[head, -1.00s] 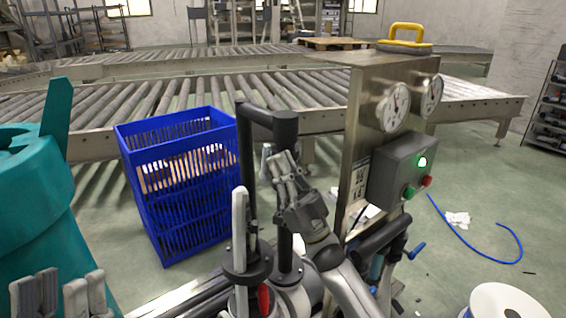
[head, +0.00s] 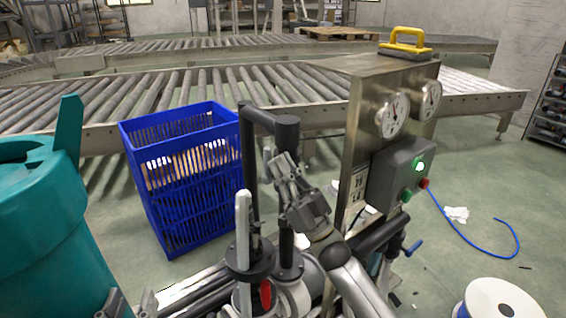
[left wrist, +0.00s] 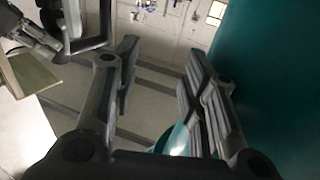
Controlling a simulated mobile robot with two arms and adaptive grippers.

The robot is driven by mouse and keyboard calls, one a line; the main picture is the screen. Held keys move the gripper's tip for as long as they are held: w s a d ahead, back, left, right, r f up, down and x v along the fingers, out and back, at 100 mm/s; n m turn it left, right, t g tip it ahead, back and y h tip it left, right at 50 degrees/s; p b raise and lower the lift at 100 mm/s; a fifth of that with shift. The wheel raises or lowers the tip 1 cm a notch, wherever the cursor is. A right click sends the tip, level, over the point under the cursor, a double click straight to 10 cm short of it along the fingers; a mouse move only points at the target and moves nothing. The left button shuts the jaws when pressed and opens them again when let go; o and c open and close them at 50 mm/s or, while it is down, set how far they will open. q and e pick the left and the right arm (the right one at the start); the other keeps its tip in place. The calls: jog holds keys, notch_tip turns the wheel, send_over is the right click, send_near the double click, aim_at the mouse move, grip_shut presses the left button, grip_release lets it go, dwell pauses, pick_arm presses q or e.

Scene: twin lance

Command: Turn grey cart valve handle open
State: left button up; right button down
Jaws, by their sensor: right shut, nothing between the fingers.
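The cart's grey valve handle (head: 243,228) is a long light-grey lever standing upright, left of the dark pipes (head: 287,190). My right gripper (head: 280,163) is shut and empty, in front of the dark upright pipe and to the right of the handle's top. I cannot tell whether it touches the pipe. My left gripper (head: 128,302) is low at the bottom edge, left of the handle and well apart from it. In the left wrist view my left gripper (left wrist: 160,72) has its fingers wide apart with nothing between them.
A red handle (head: 265,295) sits low on the cart. A steel panel (head: 385,82) with gauges and a control box (head: 398,172) stands to the right. A teal bin (head: 45,225) is close on the left. A blue crate (head: 195,215) stands behind.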

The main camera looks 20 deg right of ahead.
pick_arm(q)
jog(key=s+a+f+g+y+p, duration=0.1)
jog(key=s+a+f+g, duration=0.1)
jog(key=f, duration=0.4)
jog(key=s+a+f+g+y+p, duration=0.1)
jog(key=s+a+f+g+p, duration=0.1)
jog(key=s+f+g, duration=0.3)
jog(key=shift+f+n+g+y, duration=0.3)
jog(key=shift+f+g+y, duration=0.1)
jog(key=shift+f+g, duration=0.65)
jog(key=shift+s+f, duration=0.1)
jog(key=shift+s, duration=0.05)
